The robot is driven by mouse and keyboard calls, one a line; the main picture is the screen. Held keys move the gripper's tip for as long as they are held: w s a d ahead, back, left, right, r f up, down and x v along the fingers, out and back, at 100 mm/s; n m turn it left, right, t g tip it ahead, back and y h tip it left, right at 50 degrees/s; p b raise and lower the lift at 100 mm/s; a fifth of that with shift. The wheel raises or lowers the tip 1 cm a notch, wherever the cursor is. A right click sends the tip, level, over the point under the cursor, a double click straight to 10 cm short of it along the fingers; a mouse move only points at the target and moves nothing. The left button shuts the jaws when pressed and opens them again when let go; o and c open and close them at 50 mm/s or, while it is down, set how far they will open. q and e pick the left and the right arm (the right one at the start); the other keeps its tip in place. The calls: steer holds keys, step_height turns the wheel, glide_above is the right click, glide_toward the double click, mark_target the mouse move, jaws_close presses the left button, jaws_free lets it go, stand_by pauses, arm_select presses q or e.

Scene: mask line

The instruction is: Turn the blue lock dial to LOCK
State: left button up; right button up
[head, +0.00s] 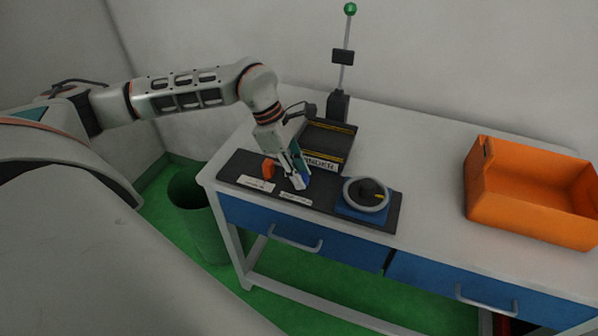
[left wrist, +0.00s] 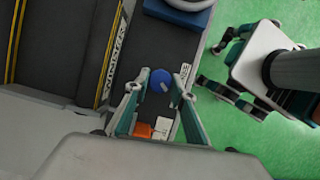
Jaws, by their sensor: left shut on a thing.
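The blue lock dial (left wrist: 159,79) is a round knob on the black panel (head: 227,169). It sits between the fingertips of my left gripper (left wrist: 160,84), which is shut on it. A pale mark shows on the dial's face. In the head view my left gripper (head: 300,182) comes down onto the panel and hides most of the dial. A white label (left wrist: 184,75) lies beside the dial; its words are too small to read. My right gripper (left wrist: 215,63) shows at the right of the left wrist view, open and empty, above the green floor.
An orange knob (head: 268,169) is left of my left gripper. A grey ring handwheel (head: 347,194) on a blue base is to its right. A black tray (head: 338,137) with yellow stripes stands behind. An orange bin (head: 513,211) stands at the table's right.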

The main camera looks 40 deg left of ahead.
arm_select(q)
steer(key=shift+m, duration=0.6)
steer(key=o, duration=1.1)
steer(key=shift+r, duration=0.1)
steer(key=v, duration=1.1)
steer(key=shift+w+a+r, duration=0.15)
steer(key=shift+a+r, duration=0.05)
steer(key=shift+r, duration=0.2)
